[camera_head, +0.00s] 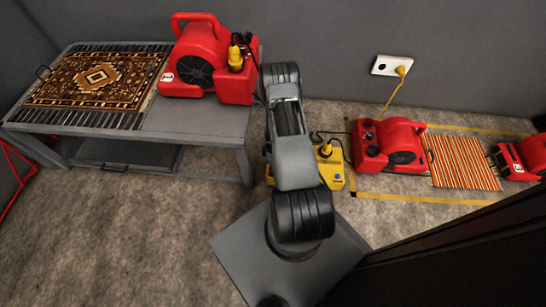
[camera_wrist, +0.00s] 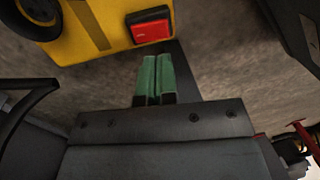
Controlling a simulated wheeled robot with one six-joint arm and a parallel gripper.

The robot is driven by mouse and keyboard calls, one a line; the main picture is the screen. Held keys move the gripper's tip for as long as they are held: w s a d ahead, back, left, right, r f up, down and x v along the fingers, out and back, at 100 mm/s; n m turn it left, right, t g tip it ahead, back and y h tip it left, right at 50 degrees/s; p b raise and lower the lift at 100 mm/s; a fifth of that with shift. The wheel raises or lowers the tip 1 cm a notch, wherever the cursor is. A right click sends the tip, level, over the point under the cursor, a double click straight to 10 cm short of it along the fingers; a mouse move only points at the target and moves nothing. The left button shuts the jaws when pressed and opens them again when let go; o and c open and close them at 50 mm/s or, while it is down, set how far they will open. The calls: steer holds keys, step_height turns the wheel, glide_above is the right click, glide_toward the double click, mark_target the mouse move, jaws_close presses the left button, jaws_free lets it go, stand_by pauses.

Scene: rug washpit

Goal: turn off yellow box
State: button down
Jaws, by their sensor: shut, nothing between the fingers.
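The yellow box (camera_head: 333,178) sits on the floor behind my arm in the head view, and my arm hides part of it. It also fills the top left of the wrist view (camera_wrist: 72,38), with a dark stripe and a red rectangular switch (camera_wrist: 150,29) on its face. My gripper (camera_wrist: 155,60) shows in the wrist view as two green fingers pressed together, with nothing between them. Its fingertips are just below the red switch in the picture; I cannot tell whether they touch it. The head view does not show the fingers.
A red blower (camera_head: 388,147) stands on the floor right of the box, beside a striped rug (camera_head: 462,162) and another red blower (camera_head: 522,158). A grey table (camera_head: 200,122) at left holds a patterned rug (camera_head: 97,77) and a red blower (camera_head: 203,60). A wall outlet (camera_head: 385,64) has a yellow plug.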

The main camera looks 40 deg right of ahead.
steer(key=shift+s+a+f+b, duration=0.15)
steer(key=shift+f+b, duration=0.4)
steer(key=shift+f, duration=0.85)
steer(key=shift+s+a+f+b, duration=0.15)
steer(key=shift+f+b, duration=0.35)
steer(key=shift+f, duration=0.9)
